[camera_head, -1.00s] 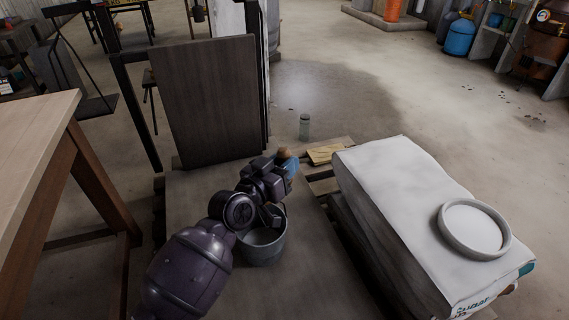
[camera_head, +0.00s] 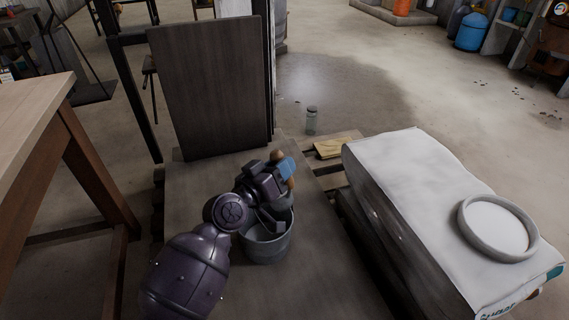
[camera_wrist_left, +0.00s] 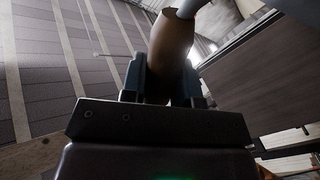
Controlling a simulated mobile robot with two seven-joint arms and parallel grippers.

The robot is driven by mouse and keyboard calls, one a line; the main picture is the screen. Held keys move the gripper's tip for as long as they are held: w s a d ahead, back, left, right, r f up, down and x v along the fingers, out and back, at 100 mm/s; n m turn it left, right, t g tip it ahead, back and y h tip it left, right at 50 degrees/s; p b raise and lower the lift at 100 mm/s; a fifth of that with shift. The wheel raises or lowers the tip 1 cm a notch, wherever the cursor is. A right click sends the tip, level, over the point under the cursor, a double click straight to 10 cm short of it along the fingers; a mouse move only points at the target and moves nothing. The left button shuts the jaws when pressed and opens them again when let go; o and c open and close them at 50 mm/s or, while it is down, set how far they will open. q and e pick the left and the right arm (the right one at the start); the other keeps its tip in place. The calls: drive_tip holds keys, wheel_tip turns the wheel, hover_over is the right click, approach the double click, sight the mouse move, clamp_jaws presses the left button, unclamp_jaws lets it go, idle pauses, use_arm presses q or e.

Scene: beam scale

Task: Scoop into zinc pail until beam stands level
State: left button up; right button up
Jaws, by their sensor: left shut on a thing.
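My left gripper (camera_head: 282,171) is shut on a scoop's brown handle (camera_head: 291,183), above the zinc pail. The handle also shows between the jaws in the left wrist view (camera_wrist_left: 171,45), with a grey metal part (camera_wrist_left: 190,8) beyond it. The scoop's bowl and any load are not clear. The grey zinc pail (camera_head: 266,248) stands upright on a wooden platform (camera_head: 318,270); my arm hides part of its opening. I cannot make out the level of the beam. My right gripper is not in view.
White sacks (camera_head: 400,165) at the right bear a round tray (camera_head: 466,230) with white contents. A dark upright board (camera_head: 210,85) stands behind the pail. A wooden table (camera_head: 35,105) is at the left. A small bottle (camera_head: 311,120) stands on the floor behind.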

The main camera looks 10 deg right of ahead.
use_arm(q)
drive_tip(key=shift+w+a+f, duration=0.1)
drive_tip(key=shift+f, duration=0.55)
idle(0.8)
drive_tip(key=shift+w+a+r+n, duration=0.3)
drive_tip(key=shift+w+a+n, duration=0.15)
drive_tip(key=shift+n, duration=0.25)
drive_tip(key=shift+w+a+r+n, duration=0.15)
drive_tip(key=shift+w+a+n, duration=0.65)
drive_tip(key=shift+n, duration=0.4)
